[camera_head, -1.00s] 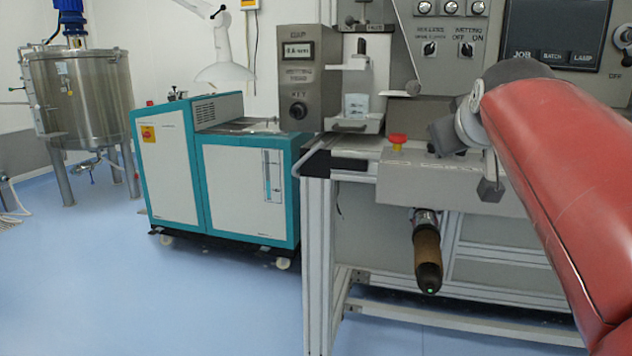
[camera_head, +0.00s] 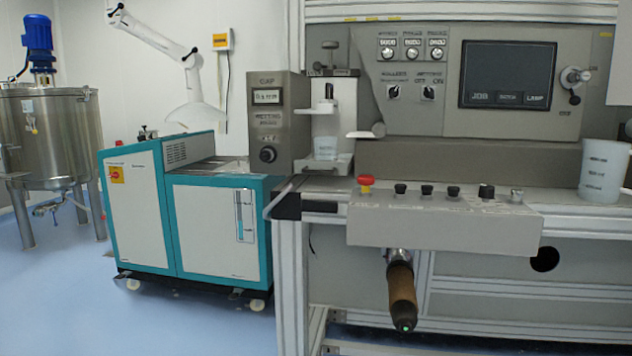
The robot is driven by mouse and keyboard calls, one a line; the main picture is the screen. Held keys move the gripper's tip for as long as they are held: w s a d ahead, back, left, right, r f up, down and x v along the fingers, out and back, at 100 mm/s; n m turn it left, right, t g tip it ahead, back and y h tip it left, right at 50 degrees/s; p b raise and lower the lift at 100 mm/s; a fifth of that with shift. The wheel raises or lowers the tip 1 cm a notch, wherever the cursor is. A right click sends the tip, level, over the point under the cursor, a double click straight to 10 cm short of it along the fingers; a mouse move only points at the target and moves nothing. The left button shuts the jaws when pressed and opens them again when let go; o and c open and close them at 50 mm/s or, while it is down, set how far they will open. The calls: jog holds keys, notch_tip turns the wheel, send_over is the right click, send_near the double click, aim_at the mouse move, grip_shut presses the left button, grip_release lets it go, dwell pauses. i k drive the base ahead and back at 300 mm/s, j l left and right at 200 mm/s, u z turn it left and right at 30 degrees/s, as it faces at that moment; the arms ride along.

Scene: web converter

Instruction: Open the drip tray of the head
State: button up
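The head (camera_head: 333,90) is a pale grey unit between the grey meter box and the control panel on the machine. A small light tray (camera_head: 313,166) sticks out at its foot, with a clear measuring cup (camera_head: 326,149) standing on it. I take this as the drip tray, but its label is too small to read. A flat pale lever or flap (camera_head: 362,134) sits just right of the cup. My gripper and arm are outside the view.
A grey control box (camera_head: 445,226) with a red button (camera_head: 366,181) juts out along the machine's front. A brown roller handle (camera_head: 402,295) hangs below it. A teal and white cabinet (camera_head: 215,230) stands left. A white jug (camera_head: 603,172) stands right. Blue floor is open at lower left.

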aim_at(307, 165)
jog(key=i+j+u, duration=0.1)
jog(key=u, duration=0.25)
jog(key=i+u, duration=0.1)
jog(key=u, duration=0.3)
jog(key=i+u, duration=0.15)
jog(key=u, duration=0.2)
